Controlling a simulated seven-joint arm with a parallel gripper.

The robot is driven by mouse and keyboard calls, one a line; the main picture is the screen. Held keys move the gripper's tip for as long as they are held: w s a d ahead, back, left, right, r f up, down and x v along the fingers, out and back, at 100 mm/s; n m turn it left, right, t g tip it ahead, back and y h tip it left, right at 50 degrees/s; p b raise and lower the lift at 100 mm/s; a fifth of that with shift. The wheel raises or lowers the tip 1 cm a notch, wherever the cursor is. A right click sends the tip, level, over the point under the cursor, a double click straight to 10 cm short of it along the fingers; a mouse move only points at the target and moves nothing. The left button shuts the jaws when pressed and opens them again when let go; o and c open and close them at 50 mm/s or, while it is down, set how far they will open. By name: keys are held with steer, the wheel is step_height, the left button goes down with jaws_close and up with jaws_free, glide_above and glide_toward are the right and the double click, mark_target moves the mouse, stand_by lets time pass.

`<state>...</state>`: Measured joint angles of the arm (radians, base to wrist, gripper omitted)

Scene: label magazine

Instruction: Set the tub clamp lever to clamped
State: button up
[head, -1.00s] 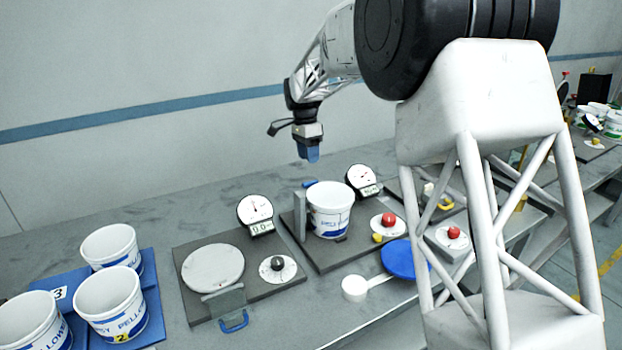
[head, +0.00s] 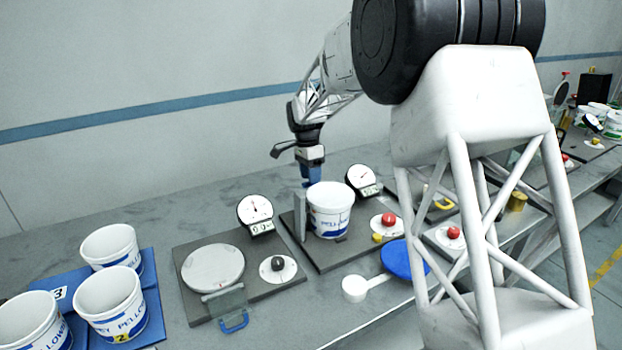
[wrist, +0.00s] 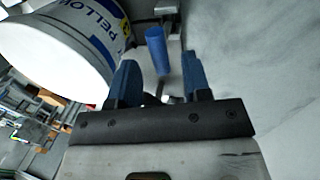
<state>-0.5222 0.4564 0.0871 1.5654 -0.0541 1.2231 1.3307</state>
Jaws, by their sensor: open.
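The white tub (head: 330,207) with blue lettering stands upright on a dark station plate, against a grey upright bracket (head: 300,215). The tub also shows large at the upper left of the wrist view (wrist: 65,42). The clamp lever has a blue cylindrical handle (wrist: 157,50) beside the tub. In the head view my gripper and the tub largely hide it. My gripper (head: 312,182) points down behind the tub. Its blue fingers (wrist: 158,72) are open and empty, with the handle showing in the gap just beyond their tips. I cannot tell whether they touch it.
Dial gauges (head: 255,213) (head: 361,180) stand behind the stations. A red knob (head: 389,219) sits right of the tub. A blue round lid (head: 404,259) lies in front. Several white tubs stand on a blue mat (head: 151,300) at left. The bench behind the stations is clear.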

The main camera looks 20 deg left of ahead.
steer(key=shift+s+d+f, duration=0.1)
steer(key=shift+f, duration=0.55)
jaws_close()
